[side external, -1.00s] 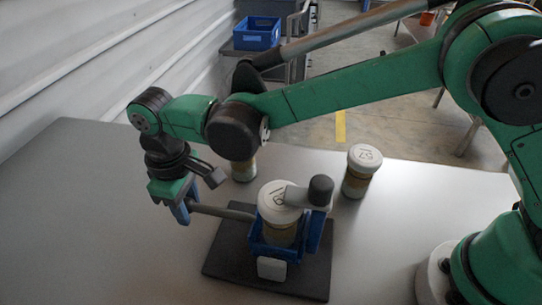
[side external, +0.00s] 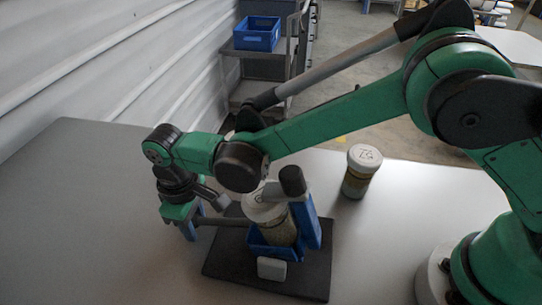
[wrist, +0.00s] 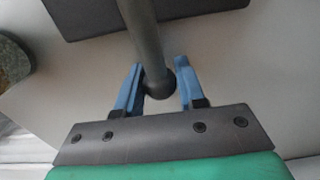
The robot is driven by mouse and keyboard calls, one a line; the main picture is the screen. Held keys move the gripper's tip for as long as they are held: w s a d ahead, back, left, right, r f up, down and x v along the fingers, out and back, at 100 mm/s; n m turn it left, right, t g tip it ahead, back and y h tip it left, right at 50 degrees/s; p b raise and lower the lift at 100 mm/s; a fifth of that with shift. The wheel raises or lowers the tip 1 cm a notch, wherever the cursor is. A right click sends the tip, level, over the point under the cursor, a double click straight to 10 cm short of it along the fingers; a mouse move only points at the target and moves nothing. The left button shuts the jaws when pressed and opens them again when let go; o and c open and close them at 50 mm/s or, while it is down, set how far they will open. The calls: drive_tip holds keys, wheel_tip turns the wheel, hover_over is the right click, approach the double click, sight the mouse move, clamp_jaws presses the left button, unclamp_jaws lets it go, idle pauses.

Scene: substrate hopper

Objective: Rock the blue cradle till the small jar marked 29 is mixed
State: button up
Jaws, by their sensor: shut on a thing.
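The blue cradle (side external: 275,251) stands on a dark base plate (side external: 225,262) and holds a white-lidded jar (side external: 281,231), tilted to the left. The mark on its lid is mostly hidden by my arm and a dark-ended clamp (side external: 292,182). My gripper (side external: 191,230) is shut on the cradle's grey handle (side external: 222,221), left of the cradle. In the wrist view, the handle (wrist: 147,45) runs between my blue fingers, its round knob at their tips. Another white-lidded jar (side external: 361,174) stands upright on the table, right of the cradle; I cannot read its mark surely.
The grey table (side external: 100,220) is clear at left and front. A white ribbed wall (side external: 90,70) runs along the left. A blue bin (side external: 257,33) sits on a cart behind. A dark rounded thing (wrist: 12,62) shows at the wrist view's left edge.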

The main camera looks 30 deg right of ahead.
drive_tip(key=shift+r, duration=2.45)
drive_tip(key=o, duration=0.7)
drive_tip(key=shift+c, duration=0.2)
wheel_tip(320, 180, up, 7)
drive_tip(key=shift+d, duration=0.1)
